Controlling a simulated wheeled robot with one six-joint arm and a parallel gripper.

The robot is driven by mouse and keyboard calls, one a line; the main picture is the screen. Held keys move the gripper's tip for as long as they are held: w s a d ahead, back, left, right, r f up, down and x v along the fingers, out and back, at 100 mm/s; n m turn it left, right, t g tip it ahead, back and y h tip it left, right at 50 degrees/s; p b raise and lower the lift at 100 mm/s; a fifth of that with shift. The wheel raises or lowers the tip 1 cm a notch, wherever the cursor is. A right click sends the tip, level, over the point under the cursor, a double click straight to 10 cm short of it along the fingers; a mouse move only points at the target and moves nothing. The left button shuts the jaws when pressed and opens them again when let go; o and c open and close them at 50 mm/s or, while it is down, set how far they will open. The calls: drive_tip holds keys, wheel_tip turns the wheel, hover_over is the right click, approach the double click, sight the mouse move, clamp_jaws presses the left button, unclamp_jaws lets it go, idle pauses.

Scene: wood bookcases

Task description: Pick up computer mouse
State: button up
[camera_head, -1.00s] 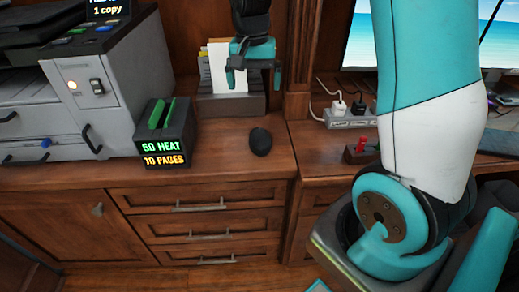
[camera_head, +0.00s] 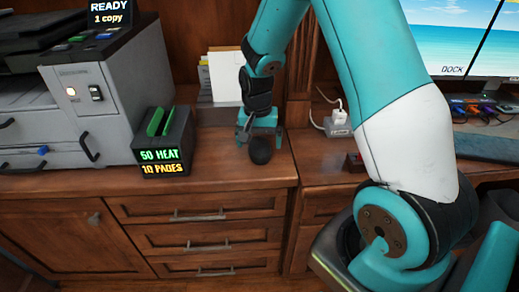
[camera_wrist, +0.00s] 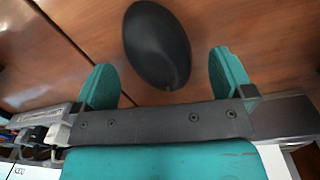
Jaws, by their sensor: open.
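The black computer mouse (camera_head: 261,151) lies on the wooden cabinet top, near its right end. It also shows in the wrist view (camera_wrist: 157,45), oval and dark, ahead of the fingers and roughly centred between their lines. My gripper (camera_head: 257,138) is right above and behind the mouse in the head view. In the wrist view its two teal fingers (camera_wrist: 165,78) are spread apart with nothing between them except the near end of the mouse. Whether the fingertips touch the wood cannot be told.
A paper holder (camera_head: 215,115) is behind my gripper. A power strip (camera_head: 338,126) with plugs is to the right. The cabinet top (camera_head: 215,170) in front is clear.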

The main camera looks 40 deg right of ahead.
wheel_tip(320, 180, down, 2)
drive_tip(key=shift+f, duration=0.1)
drive_tip(key=c, duration=1)
drive_tip(key=shift+c, duration=0.2)
